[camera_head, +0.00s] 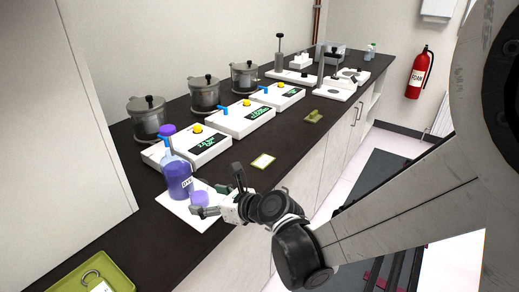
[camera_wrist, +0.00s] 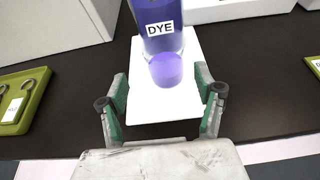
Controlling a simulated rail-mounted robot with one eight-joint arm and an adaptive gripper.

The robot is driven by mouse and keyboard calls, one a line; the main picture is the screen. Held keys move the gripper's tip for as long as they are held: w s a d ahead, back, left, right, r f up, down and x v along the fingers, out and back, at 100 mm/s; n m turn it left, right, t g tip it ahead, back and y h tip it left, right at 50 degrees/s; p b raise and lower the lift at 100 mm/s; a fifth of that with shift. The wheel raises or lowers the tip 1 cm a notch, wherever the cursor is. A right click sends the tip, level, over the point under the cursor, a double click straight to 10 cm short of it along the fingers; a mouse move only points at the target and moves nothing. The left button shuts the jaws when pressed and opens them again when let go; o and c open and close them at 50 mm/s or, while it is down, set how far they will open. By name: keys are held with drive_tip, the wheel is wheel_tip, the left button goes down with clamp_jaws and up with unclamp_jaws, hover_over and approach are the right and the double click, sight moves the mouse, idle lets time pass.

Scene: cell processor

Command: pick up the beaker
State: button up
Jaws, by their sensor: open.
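A small beaker (camera_head: 199,198) with purple contents stands upright on a white sheet (camera_head: 183,216) on the dark counter. In the wrist view the beaker (camera_wrist: 166,71) is ahead of the finger gap, near its middle, with the white sheet (camera_wrist: 150,106) beneath. My gripper (camera_head: 217,194) is open and empty, and its green-padded fingers (camera_wrist: 161,86) spread to both sides of the beaker's line. I cannot tell whether the fingertips reach level with it. The purple bottle labelled DYE (camera_head: 179,181) stands right behind the beaker; in the wrist view the bottle (camera_wrist: 160,28) is cut off at the top.
A green tray (camera_head: 118,276) with a metal ring tool lies at the front left. White instruments (camera_head: 200,148) with displays and lidded pots (camera_head: 147,118) line the back. A small framed card (camera_head: 263,161) lies right of the sheet. Dark counter (camera_wrist: 255,97) is clear to the gripper's right.

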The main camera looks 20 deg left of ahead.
sight(199, 195)
drive_tip(key=shift+w+x, duration=0.15)
drive_tip(key=shift+x, duration=1.25)
drive_tip(key=shift+w+x, duration=0.2)
drive_tip(key=shift+x, duration=1.2)
drive_tip(key=shift+d+f, duration=0.1)
drive_tip(key=shift+d, duration=0.05)
drive_tip(key=c, duration=1.4)
drive_tip(key=shift+c, duration=0.2)
